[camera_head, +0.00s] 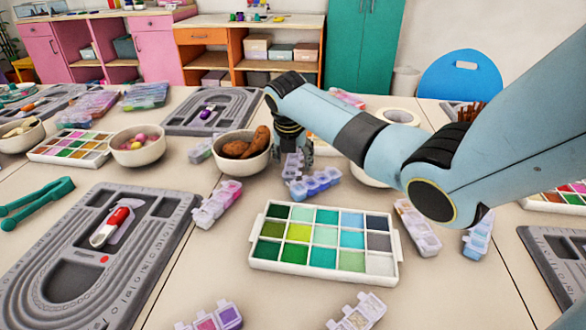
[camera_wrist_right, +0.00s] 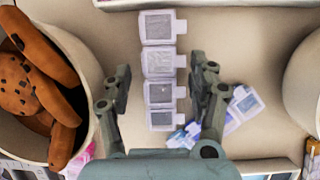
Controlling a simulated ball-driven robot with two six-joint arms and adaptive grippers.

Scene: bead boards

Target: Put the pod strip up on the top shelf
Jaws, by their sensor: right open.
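My right gripper (camera_head: 292,150) points down over the table beside a bowl of cookies. In the right wrist view the gripper (camera_wrist_right: 160,88) is open, one finger on each side of a pale pod strip (camera_wrist_right: 159,62) with square lidded pods. That strip lies on the table and shows partly behind the gripper in the head view (camera_head: 291,167). A blue and purple pod strip (camera_head: 317,184) lies close by; part of it shows beyond the right finger in the wrist view (camera_wrist_right: 243,103). I cannot make out which shelf is the top shelf. My left gripper is out of view.
The cookie bowl (camera_head: 222,157) stands just left of the gripper. A paint-like tray of coloured squares (camera_head: 257,262) lies in front. Grey bead boards (camera_head: 160,215), more pod strips (camera_head: 215,204) and a candy bowl (camera_head: 138,155) fill the left. An orange shelf unit (camera_head: 230,62) stands behind.

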